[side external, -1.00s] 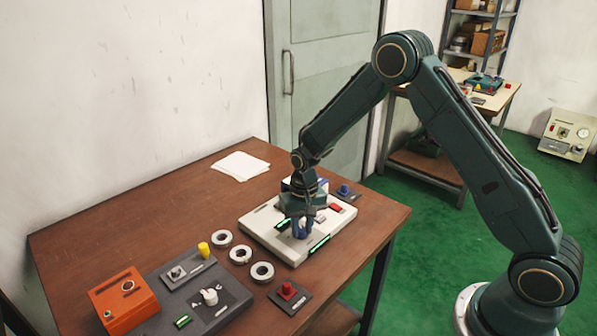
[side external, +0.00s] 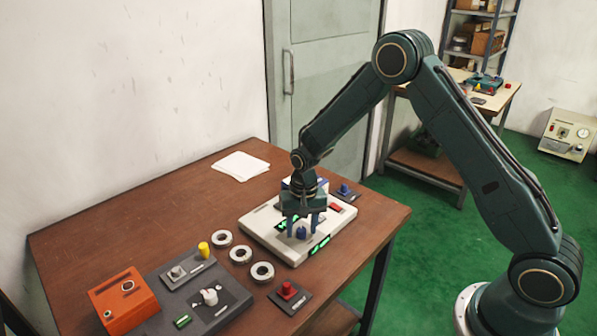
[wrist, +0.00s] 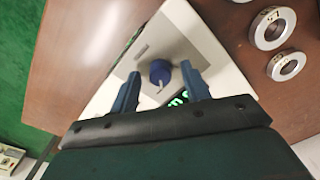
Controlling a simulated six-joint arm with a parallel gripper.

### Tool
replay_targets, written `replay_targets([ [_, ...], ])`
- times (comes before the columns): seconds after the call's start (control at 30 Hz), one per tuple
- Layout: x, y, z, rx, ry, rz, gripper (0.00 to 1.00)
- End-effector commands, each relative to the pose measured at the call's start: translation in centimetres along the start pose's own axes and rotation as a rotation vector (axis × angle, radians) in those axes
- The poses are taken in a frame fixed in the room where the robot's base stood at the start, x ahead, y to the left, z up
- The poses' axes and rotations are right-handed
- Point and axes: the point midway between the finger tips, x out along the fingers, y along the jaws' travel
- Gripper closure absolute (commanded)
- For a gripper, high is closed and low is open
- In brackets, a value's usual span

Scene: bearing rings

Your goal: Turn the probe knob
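The blue knob (side external: 301,233) stands on the white instrument panel (side external: 262,238) and has a pale pointer mark. In the wrist view the knob (wrist: 160,72) shows between the two blue fingers, with a gap on each side. My gripper (side external: 303,229) is open and empty, pointing down over the panel with its fingers spread at the knob. How far the fingertips reach down beside the knob is hard to tell. Lit green displays show on the panel top, partly behind a finger, and on its front edge (side external: 320,245).
Several metal rings (side external: 240,254) lie left of the panel. A dark panel with a white knob (side external: 209,297) and an orange box (side external: 124,299) stand front left. A red button box (side external: 288,291) sits near the front edge. Paper (side external: 241,167) lies at the back.

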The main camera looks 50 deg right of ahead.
Motion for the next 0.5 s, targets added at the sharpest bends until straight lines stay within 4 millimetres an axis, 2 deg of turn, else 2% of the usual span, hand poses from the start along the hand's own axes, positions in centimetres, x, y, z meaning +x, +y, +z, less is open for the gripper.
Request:
replay_targets([
  [0.3,-0.1,0.0,0.0,-0.001,0.000,0.001,0.54],
  [0.5,-1.0,0.0,-0.1,-0.001,0.002,-0.001,0.54],
])
